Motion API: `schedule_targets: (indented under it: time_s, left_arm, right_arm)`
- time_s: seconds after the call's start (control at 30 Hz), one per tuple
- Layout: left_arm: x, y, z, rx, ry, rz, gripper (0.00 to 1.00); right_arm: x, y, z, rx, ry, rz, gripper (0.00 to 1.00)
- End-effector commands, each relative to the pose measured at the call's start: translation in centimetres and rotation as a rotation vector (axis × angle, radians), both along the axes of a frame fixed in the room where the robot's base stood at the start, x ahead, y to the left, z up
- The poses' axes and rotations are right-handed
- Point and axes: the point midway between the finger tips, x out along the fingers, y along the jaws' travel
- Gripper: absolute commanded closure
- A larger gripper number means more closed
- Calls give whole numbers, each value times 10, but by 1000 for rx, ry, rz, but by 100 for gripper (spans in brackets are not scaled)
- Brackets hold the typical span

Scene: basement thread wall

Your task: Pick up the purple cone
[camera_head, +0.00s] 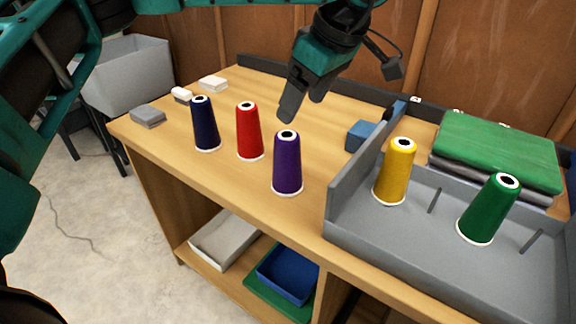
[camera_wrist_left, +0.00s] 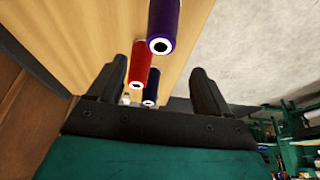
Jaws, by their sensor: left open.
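The purple cone (camera_head: 287,163) stands upright on the wooden bench, to the right of the red cone (camera_head: 249,131) and the navy cone (camera_head: 205,124). My left gripper (camera_head: 302,103) is above the bench, just behind and above the purple cone, with nothing in its jaws. In the left wrist view the gripper's two fingers (camera_wrist_left: 165,85) are spread apart. The purple cone (camera_wrist_left: 163,28) shows there at the top, beyond the fingertips, with the red cone (camera_wrist_left: 139,62) and the navy cone (camera_wrist_left: 151,88) lower down. My right gripper does not show.
A grey tray (camera_head: 340,228) at the right holds a yellow cone (camera_head: 394,171) and a green cone (camera_head: 489,209). A blue block (camera_head: 361,135) sits behind its wall. Folded green cloth (camera_head: 497,150) lies at the back right. Small blocks lie at the bench's far left.

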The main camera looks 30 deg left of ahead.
Motion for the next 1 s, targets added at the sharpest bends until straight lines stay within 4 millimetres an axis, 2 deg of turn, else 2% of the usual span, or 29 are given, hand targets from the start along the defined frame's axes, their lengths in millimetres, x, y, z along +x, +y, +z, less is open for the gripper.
schedule_targets:
  time_s: [0.03, 0.1, 0.37, 0.63, 0.77, 1.0]
  left_arm:
    - [0, 5, -13, 1, 4, 1, 21]
    - [1, 9, -24, -1, 2, 1, 21]
    - [3, 17, -44, -3, 2, -1, 21]
    - [4, 32, -80, -3, 3, 0, 21]
    - [5, 35, -89, -5, 1, -1, 21]
    - [5, 35, -89, -4, 1, -1, 22]
  right_arm:
    - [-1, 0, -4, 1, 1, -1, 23]
    - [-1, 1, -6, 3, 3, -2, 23]
    - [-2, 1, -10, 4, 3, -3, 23]
    - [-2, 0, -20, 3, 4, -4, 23]
    - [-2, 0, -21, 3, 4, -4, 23]
    - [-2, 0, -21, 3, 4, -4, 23]
